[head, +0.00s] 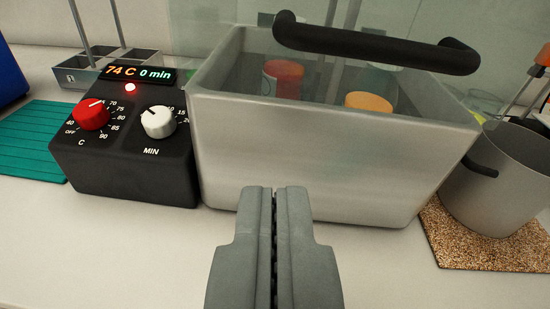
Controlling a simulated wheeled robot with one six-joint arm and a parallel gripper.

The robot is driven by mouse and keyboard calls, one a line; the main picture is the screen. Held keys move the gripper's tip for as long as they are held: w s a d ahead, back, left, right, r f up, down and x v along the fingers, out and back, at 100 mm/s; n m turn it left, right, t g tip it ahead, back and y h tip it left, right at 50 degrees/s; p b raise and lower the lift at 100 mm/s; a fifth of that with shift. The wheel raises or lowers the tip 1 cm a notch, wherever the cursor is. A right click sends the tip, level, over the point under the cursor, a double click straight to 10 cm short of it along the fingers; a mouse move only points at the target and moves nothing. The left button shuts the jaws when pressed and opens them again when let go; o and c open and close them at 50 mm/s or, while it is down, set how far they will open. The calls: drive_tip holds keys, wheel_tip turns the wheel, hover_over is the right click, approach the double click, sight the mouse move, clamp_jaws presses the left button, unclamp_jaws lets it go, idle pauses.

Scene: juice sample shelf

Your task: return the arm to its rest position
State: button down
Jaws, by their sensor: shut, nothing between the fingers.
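My gripper (273,192) is in the lower middle of the head view. Its two grey fingers are shut against each other with nothing between them. It points at the front wall of a metal bath (320,150), and I cannot tell how far the tips are from it. The bath has a clear lid (235,70) with a black bar handle (375,47). A red-capped item (283,76) and an orange-capped item (369,103) show inside the bath.
A black control box (125,165) reads 74 C and 0 min, with a red knob (91,114) and a white knob (158,122). A metal pot (495,185) stands on a cork mat (455,240) at right. A teal mat (30,140) lies at left. The counter's front is clear.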

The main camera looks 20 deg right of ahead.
drive_tip(key=shift+s+d+r+n+t+y, duration=0.15)
drive_tip(key=shift+r+n+t+y, duration=0.3)
drive_tip(key=shift+y, duration=0.45)
drive_tip(key=shift+d+r+n+t+y, duration=0.2)
drive_tip(key=shift+r+n+t+y, duration=0.25)
drive_tip(key=shift+y, duration=0.45)
drive_tip(key=shift+s+d+r+n+t+y, duration=0.15)
drive_tip(key=shift+r+n+t+y, duration=0.3)
drive_tip(key=shift+y, duration=0.45)
